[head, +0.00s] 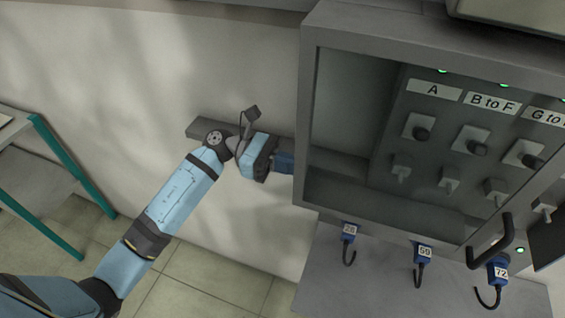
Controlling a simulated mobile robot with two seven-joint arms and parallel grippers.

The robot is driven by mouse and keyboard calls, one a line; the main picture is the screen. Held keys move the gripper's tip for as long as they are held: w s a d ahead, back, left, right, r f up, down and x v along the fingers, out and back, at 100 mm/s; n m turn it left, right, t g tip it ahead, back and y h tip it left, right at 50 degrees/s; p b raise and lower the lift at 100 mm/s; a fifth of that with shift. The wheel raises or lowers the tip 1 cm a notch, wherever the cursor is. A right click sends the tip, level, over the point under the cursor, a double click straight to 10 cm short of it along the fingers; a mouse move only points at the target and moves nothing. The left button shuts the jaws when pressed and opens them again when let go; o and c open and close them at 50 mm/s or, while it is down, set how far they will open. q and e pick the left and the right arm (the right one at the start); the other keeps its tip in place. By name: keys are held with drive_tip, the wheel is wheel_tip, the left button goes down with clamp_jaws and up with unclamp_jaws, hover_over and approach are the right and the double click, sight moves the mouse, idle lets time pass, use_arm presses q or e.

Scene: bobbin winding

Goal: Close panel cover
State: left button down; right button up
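The panel cover (308,120) is a grey frame with a see-through middle. A dark bar handle (492,245) is at its lower right corner. The cover appears to stand partly open in front of the panel (388,150), since a switch and a green light show past its right edge. Knobs and switches show through it under the labels A and B to F. My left gripper (285,162) is at the cover's left edge, away from the handle. Its fingertips are hidden there, so I cannot tell whether it is open or touching. My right gripper is out of view.
Blue tags on black hooks, numbered 28 (349,231), 59 (423,253) and 72 (498,272), hang below the cover. A grey rail (205,127) runs along the pale wall behind my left arm. A teal-legged table (72,165) stands at the left.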

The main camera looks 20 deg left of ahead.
use_arm(q)
drive_tip(key=d+b, duration=0.5)
drive_tip(key=d, duration=0.9)
drive_tip(key=shift+s+d, duration=0.1)
drive_tip(key=shift+s, duration=0.1)
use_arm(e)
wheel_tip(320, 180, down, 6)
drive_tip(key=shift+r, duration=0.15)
use_arm(q)
drive_tip(key=shift+s, duration=0.1)
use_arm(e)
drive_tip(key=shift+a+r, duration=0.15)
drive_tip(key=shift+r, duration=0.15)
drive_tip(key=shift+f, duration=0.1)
